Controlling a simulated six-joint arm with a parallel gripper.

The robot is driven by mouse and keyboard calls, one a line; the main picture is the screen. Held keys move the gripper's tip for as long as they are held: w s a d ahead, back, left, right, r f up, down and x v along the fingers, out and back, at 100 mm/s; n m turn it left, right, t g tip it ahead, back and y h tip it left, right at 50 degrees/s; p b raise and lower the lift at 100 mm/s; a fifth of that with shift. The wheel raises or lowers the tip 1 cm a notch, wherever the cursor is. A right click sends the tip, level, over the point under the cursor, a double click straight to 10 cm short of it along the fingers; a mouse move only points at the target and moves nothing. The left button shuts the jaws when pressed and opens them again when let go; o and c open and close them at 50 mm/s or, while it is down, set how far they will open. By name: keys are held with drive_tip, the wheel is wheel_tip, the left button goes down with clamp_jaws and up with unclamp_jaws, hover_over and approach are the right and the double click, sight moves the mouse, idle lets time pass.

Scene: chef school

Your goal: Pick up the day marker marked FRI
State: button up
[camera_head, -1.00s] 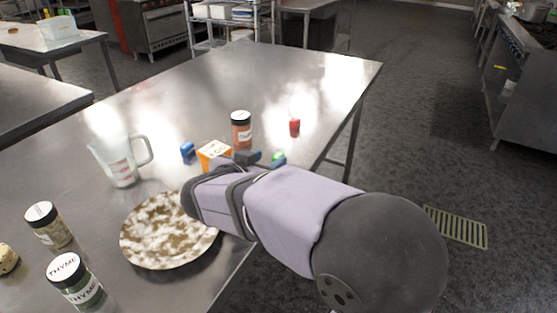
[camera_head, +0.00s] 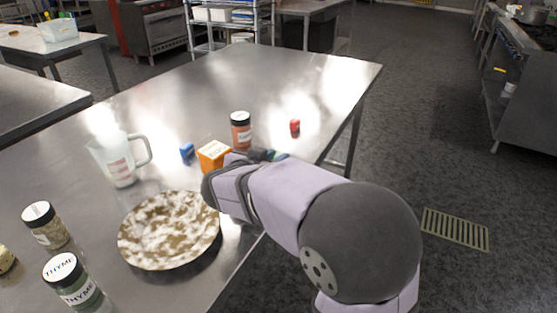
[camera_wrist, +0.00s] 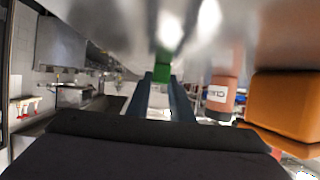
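Three small blocks that look like day markers are on the steel table: a blue one (camera_head: 187,151), a red one (camera_head: 295,126) and a green one (camera_head: 281,156). No day lettering is readable on them, so I cannot tell which is FRI. My gripper (camera_head: 269,154) is low over the table at the green block, which it partly hides in the head view. In the wrist view, the green block (camera_wrist: 163,70) shows at the tips of my two fingers (camera_wrist: 162,82). The fingers are apart, with a gap between them; a grip on the block is not visible.
An orange box (camera_head: 213,155) stands close left of my gripper, with an orange-red spice jar (camera_head: 241,130) behind it. A measuring jug (camera_head: 119,162), speckled plate (camera_head: 168,230) and thyme jar (camera_head: 72,282) stand further left. The table's right edge is near.

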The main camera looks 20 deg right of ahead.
drive_tip(key=shift+r, duration=0.1)
clamp_jaws()
wheel_tip(320, 180, up, 10)
drive_tip(key=p, duration=0.3)
drive_tip(key=shift+a, duration=0.15)
